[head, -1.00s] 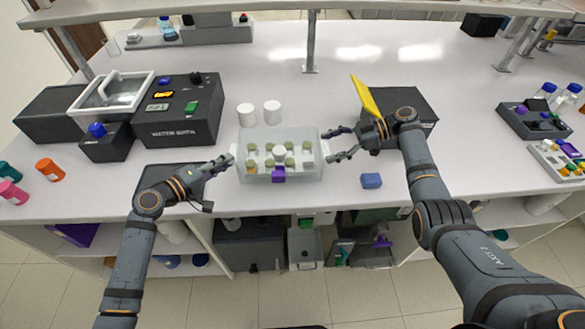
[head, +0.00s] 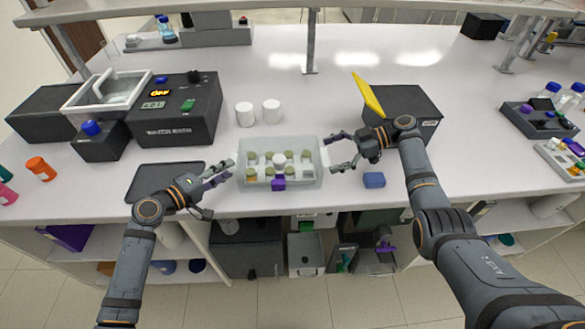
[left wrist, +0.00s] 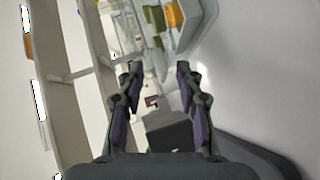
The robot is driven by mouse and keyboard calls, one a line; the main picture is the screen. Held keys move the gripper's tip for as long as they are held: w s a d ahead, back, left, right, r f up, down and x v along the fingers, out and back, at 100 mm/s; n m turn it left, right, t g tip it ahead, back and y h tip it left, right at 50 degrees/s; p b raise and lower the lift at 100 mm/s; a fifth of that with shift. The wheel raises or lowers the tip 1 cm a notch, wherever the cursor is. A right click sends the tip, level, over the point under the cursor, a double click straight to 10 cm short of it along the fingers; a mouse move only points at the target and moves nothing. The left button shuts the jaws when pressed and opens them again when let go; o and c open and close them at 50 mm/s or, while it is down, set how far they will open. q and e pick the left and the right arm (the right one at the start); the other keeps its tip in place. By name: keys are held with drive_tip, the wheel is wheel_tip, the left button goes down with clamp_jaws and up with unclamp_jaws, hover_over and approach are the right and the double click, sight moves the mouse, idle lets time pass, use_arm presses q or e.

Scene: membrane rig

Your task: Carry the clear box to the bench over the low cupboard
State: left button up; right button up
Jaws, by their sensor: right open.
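The clear box (head: 312,182) stands on the white bench (head: 320,80) near its front edge. It holds several small bottles with greenish caps and one white-capped one, and has a purple latch on its front. Its end also shows at the top of the left wrist view (left wrist: 192,25). My left gripper (head: 231,170) is open and empty, just beside the box's left end. My right gripper (head: 331,153) is open, its fingers by the box's right end; whether they touch it I cannot tell. I cannot identify the low cupboard; shelving is under this bench.
A water bath (head: 178,115) and two white pots (head: 245,114) stand behind left. A dark device with a yellow flap (head: 405,105) is behind my right gripper. A small blue block (head: 374,180) lies right of the box. A dark pad (head: 160,180) lies left.

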use_arm(q)
drive_tip(key=shift+s+a, duration=0.15)
drive_tip(key=shift+a, duration=0.1)
drive_tip(key=v, duration=0.5)
drive_tip(key=shift+s+a, duration=0.2)
drive_tip(key=shift+s, duration=0.1)
drive_tip(key=shift+s+a+r, duration=0.25)
drive_tip(key=shift+s+a, duration=0.15)
use_arm(e)
drive_tip(key=v, duration=1.2)
